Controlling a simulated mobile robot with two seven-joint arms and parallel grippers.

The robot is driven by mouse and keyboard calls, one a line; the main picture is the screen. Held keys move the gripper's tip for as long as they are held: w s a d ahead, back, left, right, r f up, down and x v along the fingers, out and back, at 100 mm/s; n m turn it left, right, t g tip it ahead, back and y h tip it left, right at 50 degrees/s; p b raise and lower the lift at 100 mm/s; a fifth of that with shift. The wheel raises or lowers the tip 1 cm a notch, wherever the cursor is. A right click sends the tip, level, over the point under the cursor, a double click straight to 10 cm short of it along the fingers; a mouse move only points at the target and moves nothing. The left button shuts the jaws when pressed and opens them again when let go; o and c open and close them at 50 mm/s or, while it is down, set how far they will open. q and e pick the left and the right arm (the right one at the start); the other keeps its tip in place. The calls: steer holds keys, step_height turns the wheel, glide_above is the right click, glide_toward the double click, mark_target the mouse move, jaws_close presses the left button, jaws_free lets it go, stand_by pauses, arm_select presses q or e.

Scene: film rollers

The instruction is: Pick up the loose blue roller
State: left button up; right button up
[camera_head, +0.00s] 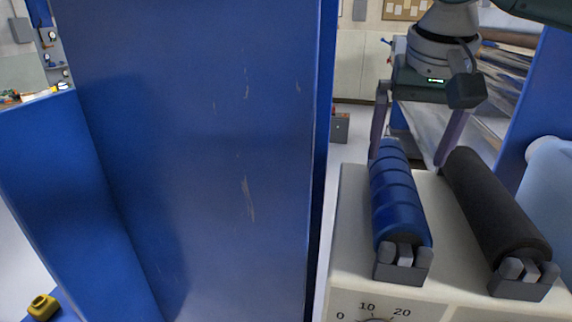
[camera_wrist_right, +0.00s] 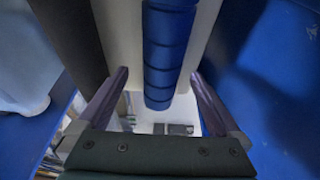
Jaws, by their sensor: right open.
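The blue roller (camera_head: 397,200) lies lengthwise on the cream machine top (camera_head: 346,230), its near end at a dark grey holder (camera_head: 402,264). My right gripper (camera_head: 408,160) is open above the far end of the blue roller, one finger to each side. In the right wrist view the blue roller (camera_wrist_right: 166,60) runs down between the two open fingers of my right gripper (camera_wrist_right: 163,82), with gaps on both sides. I see no contact. My left gripper is not in view.
A black roller (camera_head: 497,207) lies beside the blue one on the right, close to my right finger. A pale blue jug (camera_head: 550,185) stands at the right edge. A tall blue panel (camera_head: 200,150) fills the left. A dial scale (camera_head: 372,312) is on the machine front.

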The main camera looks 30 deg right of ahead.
mark_target(398, 172)
steer(key=x, duration=0.4)
steer(key=p+x, duration=0.1)
steer(key=x, duration=0.1)
steer(key=shift+w+a+f, duration=0.1)
steer(key=shift+a+f, duration=0.1)
steer(key=shift+f, duration=0.15)
jaws_close()
stand_by(0.5)
steer(key=shift+r, duration=0.1)
